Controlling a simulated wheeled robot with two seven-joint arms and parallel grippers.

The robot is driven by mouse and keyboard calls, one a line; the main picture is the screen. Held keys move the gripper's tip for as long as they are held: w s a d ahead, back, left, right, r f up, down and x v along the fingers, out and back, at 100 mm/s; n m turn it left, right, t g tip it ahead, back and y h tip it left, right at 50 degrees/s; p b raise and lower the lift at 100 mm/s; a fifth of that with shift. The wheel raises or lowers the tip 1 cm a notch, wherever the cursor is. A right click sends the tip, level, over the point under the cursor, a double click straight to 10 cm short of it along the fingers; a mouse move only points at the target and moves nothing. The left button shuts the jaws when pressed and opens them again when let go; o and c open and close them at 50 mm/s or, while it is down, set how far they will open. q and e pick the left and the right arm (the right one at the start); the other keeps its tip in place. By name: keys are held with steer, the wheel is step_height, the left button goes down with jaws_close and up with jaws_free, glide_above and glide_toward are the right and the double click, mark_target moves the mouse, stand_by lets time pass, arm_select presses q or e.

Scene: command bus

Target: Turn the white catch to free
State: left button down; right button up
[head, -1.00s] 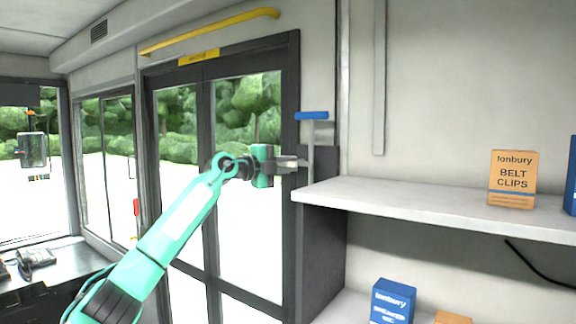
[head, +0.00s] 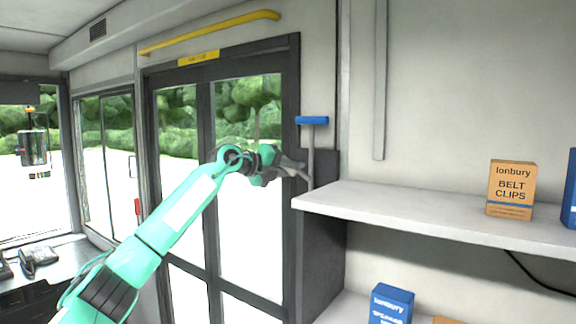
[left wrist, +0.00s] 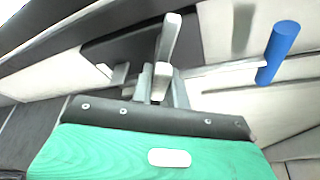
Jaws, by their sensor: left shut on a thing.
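The white catch (left wrist: 170,40) shows in the left wrist view as a pale bar standing out from between my fingers. My left gripper (left wrist: 160,85) is shut on it. In the head view my left gripper (head: 299,170) is at the dark panel right of the door, its grey fingers sloping down to the right. The catch cannot be made out there; the fingers hide it or it is too small. A blue-topped T-handle (head: 311,120) on a grey rod stands just above the fingertips; its blue grip (left wrist: 283,50) is to the right in the wrist view. My right gripper is not in view.
A white shelf (head: 400,205) juts out right of the gripper, with an orange belt clips box (head: 511,188) on it. A blue box (head: 391,304) sits below. A glass door (head: 250,200) is behind my arm, with a yellow rail (head: 210,32) above.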

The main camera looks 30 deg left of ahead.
arm_select(q)
steer(key=shift+m+y, duration=0.7)
steer(key=shift+m, duration=0.5)
steer(key=shift+f+m+g+y, duration=0.1)
steer(key=shift+m+g+y, duration=0.2)
steer(key=shift+m+y, duration=0.45)
steer(key=m+y+b, duration=0.2)
steer(key=m, duration=0.2)
steer(key=shift+f+y, duration=0.1)
steer(key=shift+y, duration=0.15)
steer(key=shift+m, duration=0.35)
steer(key=c, duration=1.4)
jaws_free()
